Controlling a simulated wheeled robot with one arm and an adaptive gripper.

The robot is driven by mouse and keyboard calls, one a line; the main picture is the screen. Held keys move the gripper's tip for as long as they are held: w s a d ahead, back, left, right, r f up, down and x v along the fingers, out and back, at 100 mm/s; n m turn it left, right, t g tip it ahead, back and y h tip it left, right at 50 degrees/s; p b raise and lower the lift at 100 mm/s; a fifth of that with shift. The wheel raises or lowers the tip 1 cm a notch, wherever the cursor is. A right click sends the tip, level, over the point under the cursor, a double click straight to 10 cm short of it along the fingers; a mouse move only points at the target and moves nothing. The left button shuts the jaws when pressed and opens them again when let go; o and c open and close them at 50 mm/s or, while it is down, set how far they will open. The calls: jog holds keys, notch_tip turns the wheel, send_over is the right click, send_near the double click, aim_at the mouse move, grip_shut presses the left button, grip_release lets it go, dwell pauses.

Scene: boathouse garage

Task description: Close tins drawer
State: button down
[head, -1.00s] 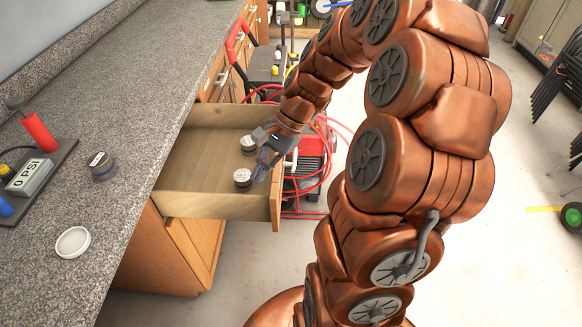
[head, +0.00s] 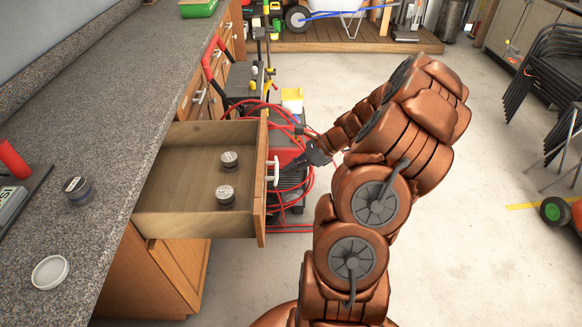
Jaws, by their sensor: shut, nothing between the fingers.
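The tins drawer (head: 205,228) is pulled out from the counter on the left, with its wooden front facing right. Two small tins stand inside it, one farther back (head: 230,159) and one nearer (head: 225,195). A pale handle (head: 272,171) is fixed on the outside of the drawer front. My gripper (head: 279,180) is shut and empty, just right of the drawer front, close by the handle. I cannot tell whether its fingertips touch the handle or the front.
A red machine with looped red hose (head: 285,160) stands behind my gripper.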

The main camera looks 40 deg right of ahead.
jog(key=p+x, duration=0.1)
jog(key=x, duration=0.6)
jog(key=shift+a, duration=0.15)
